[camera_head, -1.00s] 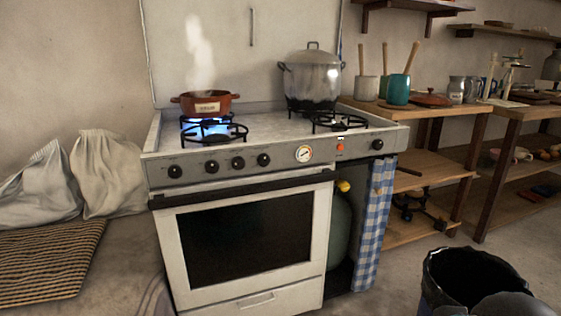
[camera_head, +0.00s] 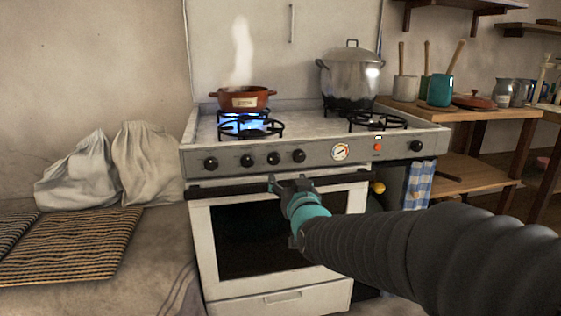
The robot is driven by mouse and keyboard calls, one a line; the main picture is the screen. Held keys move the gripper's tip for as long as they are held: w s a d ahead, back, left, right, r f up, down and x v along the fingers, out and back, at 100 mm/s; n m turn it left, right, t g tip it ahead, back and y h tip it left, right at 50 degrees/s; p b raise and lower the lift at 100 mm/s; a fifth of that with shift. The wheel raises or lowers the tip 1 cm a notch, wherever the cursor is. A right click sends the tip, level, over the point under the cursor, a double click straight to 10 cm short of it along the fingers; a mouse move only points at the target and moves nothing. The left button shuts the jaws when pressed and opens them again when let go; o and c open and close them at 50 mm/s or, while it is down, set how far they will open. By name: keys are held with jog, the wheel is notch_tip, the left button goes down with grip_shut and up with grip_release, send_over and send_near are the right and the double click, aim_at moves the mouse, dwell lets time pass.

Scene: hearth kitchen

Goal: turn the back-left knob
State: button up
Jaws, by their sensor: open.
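The stove (camera_head: 230,160) stands ahead with a row of black knobs on its grey front panel. From the left they are a first knob (camera_head: 211,163), a second knob (camera_head: 247,160), a third knob (camera_head: 274,158) and a fourth knob (camera_head: 299,156); another knob (camera_head: 416,146) sits at the far right. I cannot tell which one is the back-left knob. A blue flame (camera_head: 243,122) burns at the back-left burner under a steaming brown pot (camera_head: 243,98). My gripper (camera_head: 290,182) is open and empty, in front of the oven door's top, below the fourth knob.
A large steel pot (camera_head: 349,78) stands on the back-right burner. The dark oven handle bar (camera_head: 235,189) runs below the panel. A wooden shelf table (camera_head: 460,115) with cups stands right. Sacks (camera_head: 150,165) and a woven mat (camera_head: 70,245) lie left.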

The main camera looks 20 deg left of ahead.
aim_at(275, 159)
jog(key=p+x, duration=0.2)
jog(key=x, duration=1.2)
jog(key=shift+s+a+r, duration=0.1)
jog(key=shift+a+r, duration=0.05)
jog(key=shift+r, duration=0.05)
jog(key=shift+c, duration=0.2)
jog(key=c, duration=1.1)
